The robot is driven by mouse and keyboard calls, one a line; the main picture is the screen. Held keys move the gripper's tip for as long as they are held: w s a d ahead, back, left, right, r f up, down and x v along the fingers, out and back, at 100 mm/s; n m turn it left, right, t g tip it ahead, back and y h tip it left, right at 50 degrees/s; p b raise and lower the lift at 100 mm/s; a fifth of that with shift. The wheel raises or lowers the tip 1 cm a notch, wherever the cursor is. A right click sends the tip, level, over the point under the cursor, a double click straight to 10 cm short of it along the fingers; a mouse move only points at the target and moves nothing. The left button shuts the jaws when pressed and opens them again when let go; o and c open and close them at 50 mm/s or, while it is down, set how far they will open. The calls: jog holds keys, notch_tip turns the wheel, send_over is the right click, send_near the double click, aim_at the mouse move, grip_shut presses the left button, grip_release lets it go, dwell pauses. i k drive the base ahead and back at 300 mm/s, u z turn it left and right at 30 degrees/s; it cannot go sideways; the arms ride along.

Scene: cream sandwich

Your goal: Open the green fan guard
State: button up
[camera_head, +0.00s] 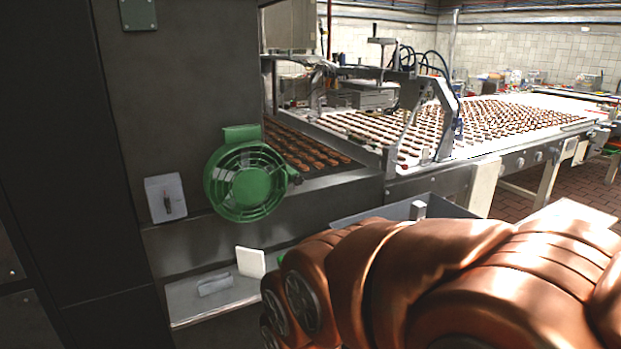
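The green fan guard (247,181) is a round, ribbed cover on the front of the dark machine cabinet, left of the middle of the head view. It stands at an angle to the cabinet face, and a green bracket sits at its top. I cannot tell how far it is swung out. A small dark knob shows at its right edge. My copper-coloured arm fills the lower right. My gripper is not visible; no fingers show, and the arm's far end is hidden.
A light switch plate (166,197) is on the cabinet left of the fan. A metal shelf (212,297) with a white block (250,262) juts out below. A conveyor (480,118) with rows of brown biscuits runs to the back right. Brick floor shows at right.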

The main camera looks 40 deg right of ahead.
aim_at(251, 186)
jog(key=z, duration=0.5)
jog(key=k, duration=0.4)
jog(key=u, duration=1.55)
jog(key=i, duration=0.75)
jog(key=z, duration=0.7)
jog(key=i, duration=0.6)
jog(key=z, duration=0.5)
